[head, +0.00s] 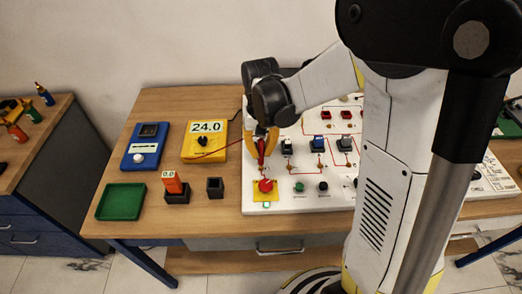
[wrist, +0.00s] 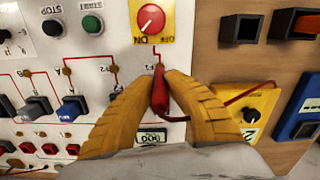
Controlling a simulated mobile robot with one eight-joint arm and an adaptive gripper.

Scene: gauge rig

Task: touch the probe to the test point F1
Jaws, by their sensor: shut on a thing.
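My gripper (head: 264,140) is over the left part of the white panel (head: 330,196), its yellow fingers pointing down. In the wrist view the gripper (wrist: 161,78) is shut on the red probe (wrist: 160,95), whose body lies between the two fingertips. A thin red lead runs from the probe to the yellow meter (head: 205,150). The probe's tip is at the end of a red line just below the red knob, beside a label that seems to read F1. The test point F1 itself is covered by the tip and fingertips. I cannot tell whether they touch.
The red rotary knob (wrist: 150,18) on a yellow plate is close beyond the tip. A blue device (head: 146,146), green tray (head: 121,202) and black holders (head: 215,187) stand left on the table.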

